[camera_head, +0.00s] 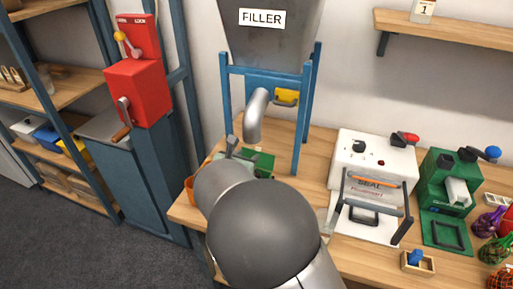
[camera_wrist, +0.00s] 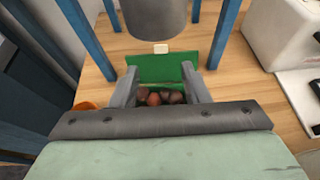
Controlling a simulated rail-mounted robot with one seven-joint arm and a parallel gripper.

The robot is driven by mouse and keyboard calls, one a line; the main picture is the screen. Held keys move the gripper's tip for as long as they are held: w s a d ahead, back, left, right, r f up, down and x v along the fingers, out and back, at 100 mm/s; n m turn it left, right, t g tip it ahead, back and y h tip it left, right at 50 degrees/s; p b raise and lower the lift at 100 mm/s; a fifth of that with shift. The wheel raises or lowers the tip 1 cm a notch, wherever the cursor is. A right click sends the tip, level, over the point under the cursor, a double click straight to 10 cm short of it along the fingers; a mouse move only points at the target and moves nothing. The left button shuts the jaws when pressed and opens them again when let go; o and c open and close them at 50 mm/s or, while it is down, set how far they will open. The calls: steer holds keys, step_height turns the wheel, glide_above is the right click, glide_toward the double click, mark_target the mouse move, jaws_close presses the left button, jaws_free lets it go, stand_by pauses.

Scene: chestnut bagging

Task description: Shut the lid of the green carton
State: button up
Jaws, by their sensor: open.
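The green carton (camera_wrist: 183,88) stands on the wooden table under the filler spout, with several brown chestnuts (camera_wrist: 160,97) showing inside it. Its green lid (camera_wrist: 160,68) stands raised at the far side of the opening in the wrist view. In the head view the carton (camera_head: 262,160) is partly hidden behind my arm. My gripper (camera_wrist: 160,88) is open, with one finger at each side of the carton's opening. I cannot tell whether the fingers touch it. The gripper also shows in the head view (camera_head: 237,150), close to the carton.
The filler spout (camera_head: 256,115) hangs just above and behind the carton, between blue frame legs (camera_head: 303,110). A white sealer (camera_head: 372,165) and a green machine (camera_head: 447,185) stand to the right. An orange item (camera_wrist: 85,105) lies left of my gripper.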

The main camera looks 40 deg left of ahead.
mark_target(258, 148)
steer(key=p+x, duration=0.1)
steer(key=x, duration=0.7)
steer(key=shift+w, duration=0.15)
steer(key=shift+c, duration=0.3)
jaws_close()
